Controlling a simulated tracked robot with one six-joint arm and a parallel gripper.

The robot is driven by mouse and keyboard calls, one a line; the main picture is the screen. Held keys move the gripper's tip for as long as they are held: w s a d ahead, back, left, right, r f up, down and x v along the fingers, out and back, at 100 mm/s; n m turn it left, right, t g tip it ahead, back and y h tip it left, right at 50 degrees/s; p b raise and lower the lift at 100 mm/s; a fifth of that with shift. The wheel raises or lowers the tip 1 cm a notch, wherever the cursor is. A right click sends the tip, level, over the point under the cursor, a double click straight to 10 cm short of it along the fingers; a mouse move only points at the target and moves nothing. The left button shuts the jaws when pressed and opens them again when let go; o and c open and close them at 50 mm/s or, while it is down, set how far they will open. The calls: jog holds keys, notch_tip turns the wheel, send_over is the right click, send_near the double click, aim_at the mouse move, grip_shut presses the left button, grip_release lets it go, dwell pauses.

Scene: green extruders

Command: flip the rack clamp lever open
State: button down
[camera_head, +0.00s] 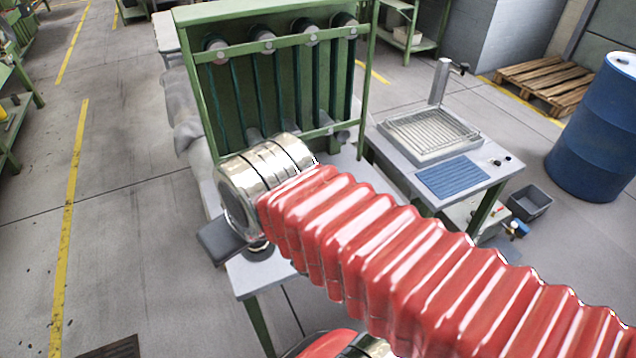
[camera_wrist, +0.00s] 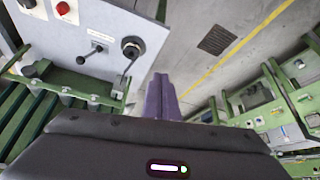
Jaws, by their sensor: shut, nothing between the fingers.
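My gripper (camera_wrist: 160,80) shows in the wrist view as purple fingers closed together, with nothing between them. It points past the right side of a pale grey panel (camera_wrist: 115,20). On the panel, a black round knob (camera_wrist: 132,46) has a thin lever arm hanging from it, and a smaller lever (camera_wrist: 97,48) sits to its left. I cannot tell which of these is the rack clamp lever. In the head view the green rack (camera_head: 282,45) stands behind my wrist; my fingertips are hidden there.
A grey bench (camera_head: 440,180) with a wire-topped tray (camera_head: 430,132) stands right of the rack. A blue drum (camera_head: 600,130), a wooden pallet (camera_head: 540,82) and a small grey bin (camera_head: 530,203) are farther right.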

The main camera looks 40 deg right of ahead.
jog(key=w+d+f+m+g+y, duration=0.1)
jog(key=w+d+f, duration=0.1)
jog(key=w+d, duration=0.45)
jog(key=w+d+f+m+y, duration=0.1)
jog(key=w+d+f, duration=0.2)
jog(key=d, duration=0.7)
jog(key=s+d+f+m+t, duration=0.1)
jog(key=d+f, duration=0.2)
jog(key=d, duration=0.7)
jog(key=s+d+f+m+t+y, duration=0.1)
jog(key=d+f, duration=0.2)
jog(key=d, duration=0.7)
jog(key=shift+d+f+t, duration=0.2)
jog(key=shift+f+t, duration=0.1)
jog(key=shift+f, duration=0.1)
jog(key=w+a+f, duration=0.6)
jog(key=w+f, duration=0.1)
jog(key=shift+w, duration=0.35)
